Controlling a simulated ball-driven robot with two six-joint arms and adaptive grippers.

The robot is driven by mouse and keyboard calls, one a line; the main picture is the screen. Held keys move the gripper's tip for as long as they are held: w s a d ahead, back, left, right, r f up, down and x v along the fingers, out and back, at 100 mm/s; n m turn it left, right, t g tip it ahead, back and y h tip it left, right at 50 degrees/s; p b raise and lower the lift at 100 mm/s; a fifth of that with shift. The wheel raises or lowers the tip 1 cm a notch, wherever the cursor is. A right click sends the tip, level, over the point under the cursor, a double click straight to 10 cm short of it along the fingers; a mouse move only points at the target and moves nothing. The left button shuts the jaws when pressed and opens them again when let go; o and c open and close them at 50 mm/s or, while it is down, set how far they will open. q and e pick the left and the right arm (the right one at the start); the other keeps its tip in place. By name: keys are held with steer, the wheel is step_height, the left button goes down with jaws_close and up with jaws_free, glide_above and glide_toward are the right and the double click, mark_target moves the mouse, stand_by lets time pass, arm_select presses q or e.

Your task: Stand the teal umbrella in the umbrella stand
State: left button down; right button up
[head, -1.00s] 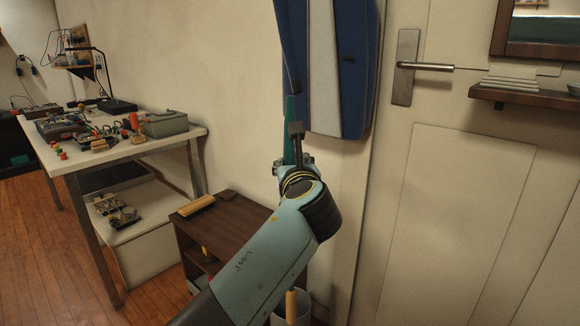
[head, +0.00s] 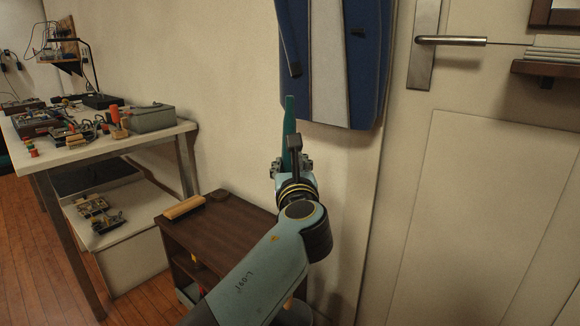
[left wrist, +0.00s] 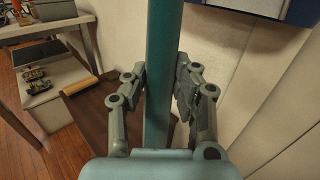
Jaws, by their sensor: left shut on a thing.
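The teal umbrella (head: 289,116) is upright in the head view, its upper end showing above my left gripper. My left gripper (head: 291,166) is shut on it. In the left wrist view the umbrella (left wrist: 163,35) runs as a long teal shaft between the two fingers, which press on it from both sides. Its lower end is hidden by my arm. My right gripper is not in view.
A dark brown low cabinet (head: 228,222) with a wooden roller on top stands left of my arm. A cluttered workbench (head: 110,153) is farther left. A blue and white hanging item (head: 325,70) is on the wall behind the umbrella. A door (head: 470,210) fills the right.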

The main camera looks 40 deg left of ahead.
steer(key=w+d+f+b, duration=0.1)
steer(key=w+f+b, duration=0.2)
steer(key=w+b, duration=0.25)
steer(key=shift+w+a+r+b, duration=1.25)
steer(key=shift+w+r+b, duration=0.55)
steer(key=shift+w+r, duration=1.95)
arm_select(q)
steer(key=shift+f+b, duration=2.9)
steer(key=shift+f, duration=7.3)
steer(key=shift+f+b, duration=0.5)
steer(key=shift+f, duration=0.25)
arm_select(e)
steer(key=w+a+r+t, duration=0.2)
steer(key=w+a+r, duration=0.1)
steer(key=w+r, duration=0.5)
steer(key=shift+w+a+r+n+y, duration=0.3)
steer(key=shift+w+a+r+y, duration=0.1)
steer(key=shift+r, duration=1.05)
